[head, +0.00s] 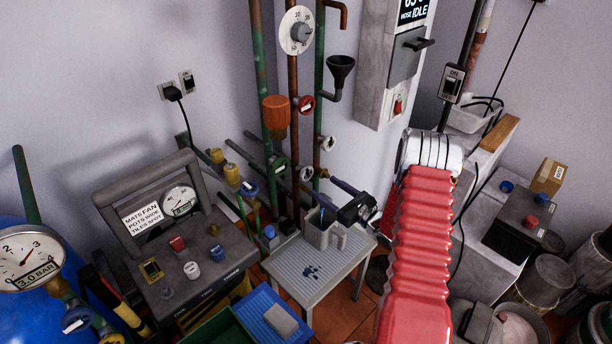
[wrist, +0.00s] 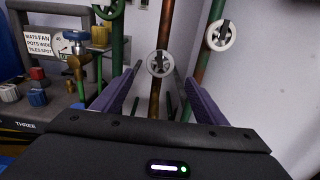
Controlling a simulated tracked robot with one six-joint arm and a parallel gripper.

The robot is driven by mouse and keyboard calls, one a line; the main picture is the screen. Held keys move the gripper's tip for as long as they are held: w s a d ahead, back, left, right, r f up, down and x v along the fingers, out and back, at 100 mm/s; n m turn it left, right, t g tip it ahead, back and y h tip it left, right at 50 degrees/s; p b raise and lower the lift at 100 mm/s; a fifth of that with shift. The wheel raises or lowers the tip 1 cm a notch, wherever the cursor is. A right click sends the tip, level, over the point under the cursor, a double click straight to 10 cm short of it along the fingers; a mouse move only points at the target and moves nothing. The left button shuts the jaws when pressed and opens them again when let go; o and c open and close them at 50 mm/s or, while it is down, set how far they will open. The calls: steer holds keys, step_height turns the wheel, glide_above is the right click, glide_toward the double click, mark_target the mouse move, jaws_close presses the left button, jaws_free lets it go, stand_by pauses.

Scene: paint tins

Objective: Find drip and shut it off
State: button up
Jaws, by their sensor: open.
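My gripper (head: 328,188) is open and empty in front of the pipes. In the wrist view its purple fingers (wrist: 138,88) stand apart, with a white handwheel (wrist: 160,63) on a rust-brown pipe beyond and between them. They do not appear to touch it. This wheel also shows in the head view (head: 306,173). A second white wheel (head: 327,143) sits higher on the right green pipe (head: 319,80). Blue liquid (head: 322,212) shows at a grey pot (head: 318,234), and blue spots (head: 312,271) lie on the small table. The source of the drip is not clear.
A red wheel (head: 305,104) and a green wheel (head: 278,163) are on nearby pipes. A black funnel (head: 341,68) sticks out at right. A grey control box (head: 195,265) stands left of the small table (head: 342,262). A wall cabinet (head: 388,60) hangs at upper right.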

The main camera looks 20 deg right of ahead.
mark_target(308, 176)
steer(key=x, duration=1)
steer(key=shift+w, duration=0.15)
steer(key=c, duration=1)
steer(key=shift+c, duration=0.2)
steer(key=shift+a+m, duration=0.1)
steer(key=shift+m, duration=1.1)
steer(key=o, duration=1)
steer(key=shift+o, duration=0.2)
